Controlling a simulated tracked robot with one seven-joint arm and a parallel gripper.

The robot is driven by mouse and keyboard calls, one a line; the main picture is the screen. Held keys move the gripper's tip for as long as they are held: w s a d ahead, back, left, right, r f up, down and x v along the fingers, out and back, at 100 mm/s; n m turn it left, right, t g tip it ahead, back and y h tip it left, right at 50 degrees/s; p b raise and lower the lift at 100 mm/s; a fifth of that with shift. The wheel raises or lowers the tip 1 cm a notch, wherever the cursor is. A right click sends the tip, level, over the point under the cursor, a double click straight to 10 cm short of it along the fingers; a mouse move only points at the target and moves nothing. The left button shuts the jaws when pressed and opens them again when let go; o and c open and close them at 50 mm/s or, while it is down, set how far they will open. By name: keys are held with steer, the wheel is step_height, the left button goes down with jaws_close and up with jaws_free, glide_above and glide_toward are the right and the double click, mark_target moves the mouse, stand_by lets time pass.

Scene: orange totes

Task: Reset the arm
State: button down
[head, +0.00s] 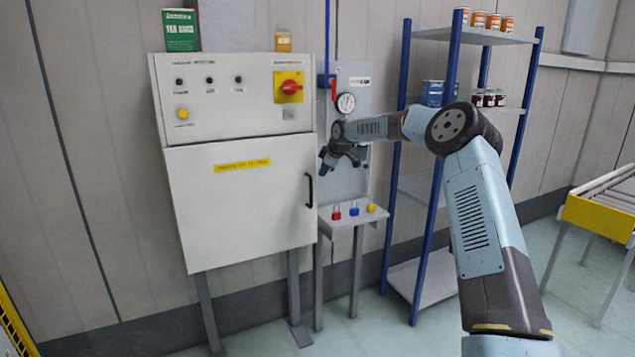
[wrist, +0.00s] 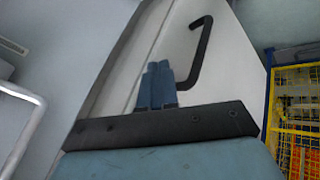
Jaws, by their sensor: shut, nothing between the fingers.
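My arm reaches from the lower right of the head view toward the cabinet. My gripper (head: 328,161) is in front of the grey panel, beside the right edge of the cabinet. In the wrist view the two blue fingers (wrist: 157,86) lie together, shut, with nothing between them. The white control cabinet (head: 240,200) has its door closed. Its black door handle (head: 310,188) is just below my gripper in the head view. The handle (wrist: 202,50) also shows beyond the fingers in the wrist view; I cannot tell the exact gap.
Small red, blue and yellow padlocks (head: 354,209) sit on a ledge (head: 340,222) below my gripper. A blue-framed shelf (head: 437,35) with cans stands behind my arm. A yellow-sided conveyor (head: 598,216) is at the right. A gauge (head: 346,103) is on the panel.

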steer(key=s+d+r+m+h, duration=0.1)
steer(key=s+r+m, duration=0.1)
steer(key=s+r, duration=0.65)
steer(key=s+d+r+m+h, duration=0.2)
steer(key=s+r, duration=0.1)
steer(key=s, duration=1)
steer(key=s+d+r+m+h, duration=0.15)
steer(key=s+r, duration=0.35)
steer(key=s, duration=0.6)
steer(key=s+d+f+m, duration=0.1)
steer(key=s+d+m, duration=0.2)
steer(key=s, duration=0.9)
steer(key=s+d+f+m, duration=0.2)
steer(key=s+d+m, duration=0.1)
steer(key=s, duration=0.9)
steer(key=s+d+f+m, duration=0.1)
steer(key=s+d+m, duration=0.3)
steer(key=s, duration=0.8)
steer(key=shift+f+g, duration=0.25)
steer(key=shift+g, duration=0.05)
steer(key=c, duration=1.9)
jaws_free()
steer(key=shift+y, duration=0.25)
